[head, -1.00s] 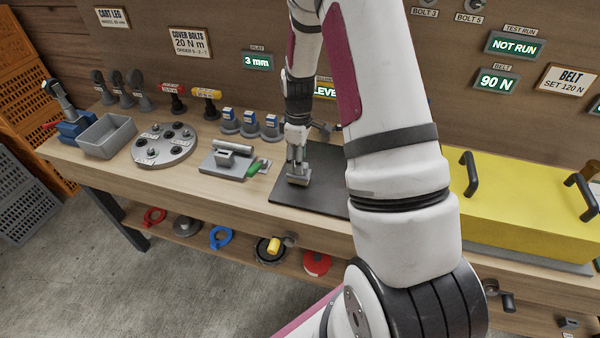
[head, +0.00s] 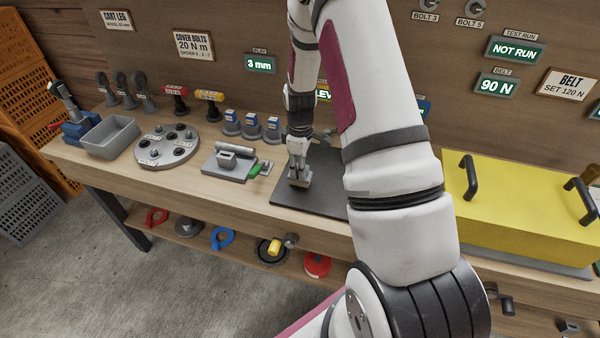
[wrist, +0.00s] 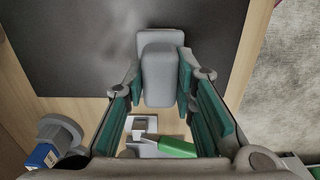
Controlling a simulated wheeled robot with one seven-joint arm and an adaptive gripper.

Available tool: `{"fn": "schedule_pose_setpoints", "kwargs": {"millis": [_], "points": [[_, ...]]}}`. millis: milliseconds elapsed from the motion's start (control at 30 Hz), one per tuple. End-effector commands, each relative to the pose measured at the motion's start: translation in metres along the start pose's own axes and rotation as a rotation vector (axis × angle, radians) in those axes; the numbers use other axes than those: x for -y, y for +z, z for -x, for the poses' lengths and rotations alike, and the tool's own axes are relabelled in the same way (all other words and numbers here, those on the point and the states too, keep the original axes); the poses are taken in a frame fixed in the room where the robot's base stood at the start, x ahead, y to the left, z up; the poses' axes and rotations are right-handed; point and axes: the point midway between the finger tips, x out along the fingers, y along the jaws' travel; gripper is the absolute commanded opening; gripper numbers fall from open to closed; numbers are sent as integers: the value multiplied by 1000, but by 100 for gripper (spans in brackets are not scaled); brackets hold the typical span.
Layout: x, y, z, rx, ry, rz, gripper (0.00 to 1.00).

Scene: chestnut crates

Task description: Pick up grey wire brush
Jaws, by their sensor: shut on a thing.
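The grey wire brush (wrist: 158,78) shows in the wrist view as a grey block with rounded edges, over the dark mat. My gripper (wrist: 160,84) is shut on it, with one green-padded finger against each side. In the head view my gripper (head: 299,174) points down at the left part of the mat. The brush shows there as a small grey-beige block (head: 300,183) at the fingertips. Its underside is hidden, so I cannot tell whether it touches the mat.
The dark mat (head: 318,197) lies on the wooden bench. Left of it are a grey fixture with a green-handled tool (head: 254,169), a round plate (head: 150,152) and a grey bin (head: 108,143). A yellow cover (head: 520,205) stands at the right. Blue-labelled pieces (head: 252,124) stand behind.

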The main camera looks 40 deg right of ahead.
Motion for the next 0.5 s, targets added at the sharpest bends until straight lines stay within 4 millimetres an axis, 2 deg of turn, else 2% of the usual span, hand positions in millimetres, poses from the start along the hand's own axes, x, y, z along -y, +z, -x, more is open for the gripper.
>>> {"fn": "schedule_pose_setpoints", "kwargs": {"millis": [267, 500], "points": [[-1, -1, 8, -2, 2, 0, 0], [-2, -2, 34, -3, 4, 0, 0]]}}
